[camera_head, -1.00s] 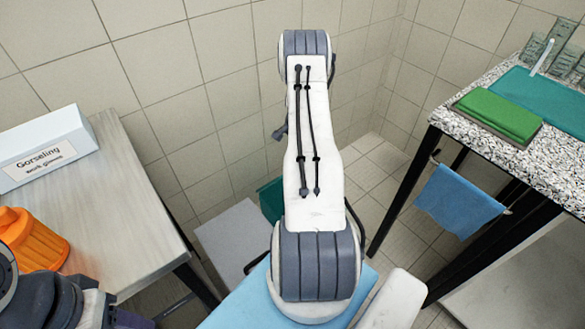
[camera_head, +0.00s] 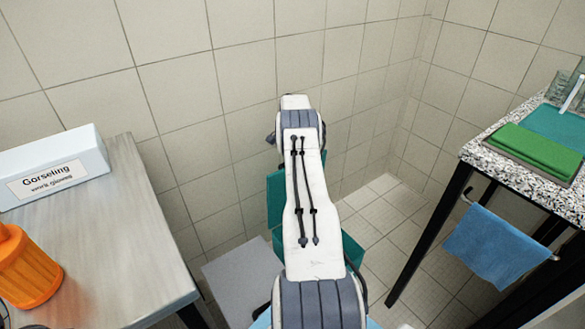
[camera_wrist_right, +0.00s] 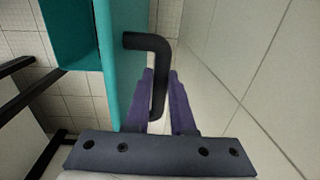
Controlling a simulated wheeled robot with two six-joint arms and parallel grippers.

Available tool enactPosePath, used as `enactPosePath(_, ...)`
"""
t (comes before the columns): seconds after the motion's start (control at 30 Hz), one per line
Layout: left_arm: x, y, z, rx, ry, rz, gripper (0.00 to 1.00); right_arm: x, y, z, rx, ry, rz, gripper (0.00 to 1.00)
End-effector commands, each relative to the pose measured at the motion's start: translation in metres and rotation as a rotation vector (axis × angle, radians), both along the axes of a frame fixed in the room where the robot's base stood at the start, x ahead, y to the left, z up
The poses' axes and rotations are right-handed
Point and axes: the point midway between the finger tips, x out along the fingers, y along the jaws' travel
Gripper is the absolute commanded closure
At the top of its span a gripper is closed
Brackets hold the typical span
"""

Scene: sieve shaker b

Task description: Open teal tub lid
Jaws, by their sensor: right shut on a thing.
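The teal tub (camera_head: 352,250) stands low behind my right arm, which hides much of it in the head view. Its teal lid (camera_head: 277,202) shows left of the arm, standing up above the tub. In the right wrist view the lid (camera_wrist_right: 124,60) is a panel seen nearly edge-on, with a black bent handle (camera_wrist_right: 150,43). My right gripper (camera_wrist_right: 161,80) has its purple fingers on both sides of the handle and is shut on it. A darker teal part of the tub (camera_wrist_right: 68,32) shows at the upper left there. My left gripper is out of view.
A metal table at left bears a white glove box (camera_head: 55,165) and an orange jar (camera_head: 25,268). A speckled table (camera_head: 500,170) at right bears a green cloth (camera_head: 537,150); a blue towel (camera_head: 497,247) hangs below it. A tiled wall rises behind the tub.

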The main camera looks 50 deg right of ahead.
Motion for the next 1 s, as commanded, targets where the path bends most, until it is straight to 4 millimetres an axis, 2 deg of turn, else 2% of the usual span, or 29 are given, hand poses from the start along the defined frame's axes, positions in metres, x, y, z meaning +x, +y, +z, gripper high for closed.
enactPosePath(0.23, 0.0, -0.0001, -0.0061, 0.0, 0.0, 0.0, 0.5, 0.008, -0.0055, 0.0008, -0.008, -0.005, -0.001, 1.0)
enactPosePath(0.77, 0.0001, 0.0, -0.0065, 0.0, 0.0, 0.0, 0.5, 0.0096, -0.006, 0.0024, -0.006, -0.006, -0.002, 1.0)
enactPosePath(0.8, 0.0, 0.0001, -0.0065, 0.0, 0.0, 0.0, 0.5, 0.0095, -0.0059, 0.0024, -0.006, -0.006, -0.002, 0.63)
enactPosePath(0.83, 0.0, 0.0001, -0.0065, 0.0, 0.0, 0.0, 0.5, 0.0095, -0.0059, 0.0024, -0.005, -0.005, -0.002, 0.51)
enactPosePath(0.87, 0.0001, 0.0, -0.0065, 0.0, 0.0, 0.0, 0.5, 0.0095, -0.0056, 0.0023, -0.005, -0.005, -0.002, 0.48)
enactPosePath(1.0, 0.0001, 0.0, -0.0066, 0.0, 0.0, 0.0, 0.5, 0.0094, -0.0048, 0.0014, -0.003, -0.003, -0.002, 0.48)
